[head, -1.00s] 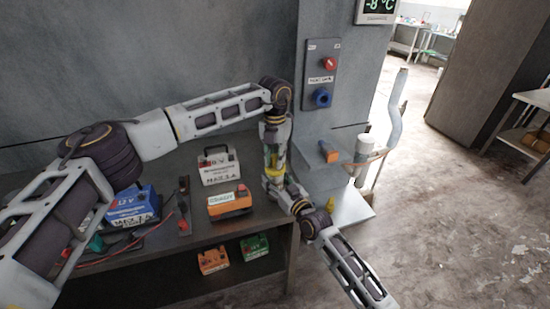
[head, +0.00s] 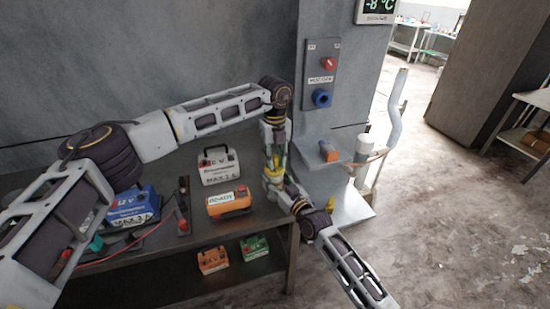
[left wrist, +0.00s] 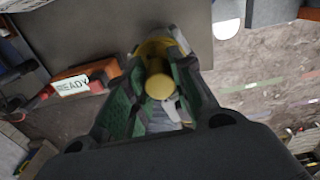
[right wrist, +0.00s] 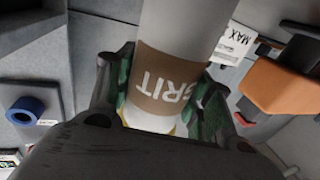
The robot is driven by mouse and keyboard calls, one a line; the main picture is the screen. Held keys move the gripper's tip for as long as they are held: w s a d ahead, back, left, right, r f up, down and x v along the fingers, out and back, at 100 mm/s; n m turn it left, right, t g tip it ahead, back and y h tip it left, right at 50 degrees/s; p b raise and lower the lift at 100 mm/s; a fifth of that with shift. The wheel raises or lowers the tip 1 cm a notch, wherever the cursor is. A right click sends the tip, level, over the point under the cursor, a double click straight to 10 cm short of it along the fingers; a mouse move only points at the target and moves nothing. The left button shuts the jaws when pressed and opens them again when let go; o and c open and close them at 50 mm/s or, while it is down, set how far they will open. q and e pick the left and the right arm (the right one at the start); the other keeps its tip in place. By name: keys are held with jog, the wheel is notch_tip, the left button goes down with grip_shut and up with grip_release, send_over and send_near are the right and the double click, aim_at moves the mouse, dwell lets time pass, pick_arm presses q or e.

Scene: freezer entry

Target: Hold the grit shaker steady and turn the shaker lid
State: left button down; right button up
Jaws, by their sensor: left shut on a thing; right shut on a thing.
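The grit shaker (right wrist: 168,75), with a brown label reading GRIT, is held between the fingers of my right gripper (right wrist: 165,115) in the right wrist view. My left gripper (left wrist: 160,100) is shut on the yellow shaker lid (left wrist: 160,84), seen from above between its green-padded fingers in the left wrist view. In the head view my left gripper (head: 275,150) comes down from above, and my right gripper (head: 273,180) reaches in from the lower right just below it. The shaker is mostly hidden there by the grippers.
An orange READY box (head: 228,204), a white case (head: 218,166) and a blue battery pack (head: 133,206) stand on the dark bench to the left. A wall panel (head: 320,75) with red and blue knobs is behind. Floor is open at right.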

aim_at(275, 156)
pick_arm(q)
jog(key=shift+w+a+n, duration=0.1)
jog(key=shift+w+n, duration=0.05)
jog(key=shift+n, duration=0.95)
jog(key=c, duration=2.2)
grip_release()
grip_shut()
jog(key=o, duration=1)
grip_release()
jog(key=shift+o, duration=0.2)
jog(key=shift+r, duration=0.1)
notch_tip(275, 156, up, 12)
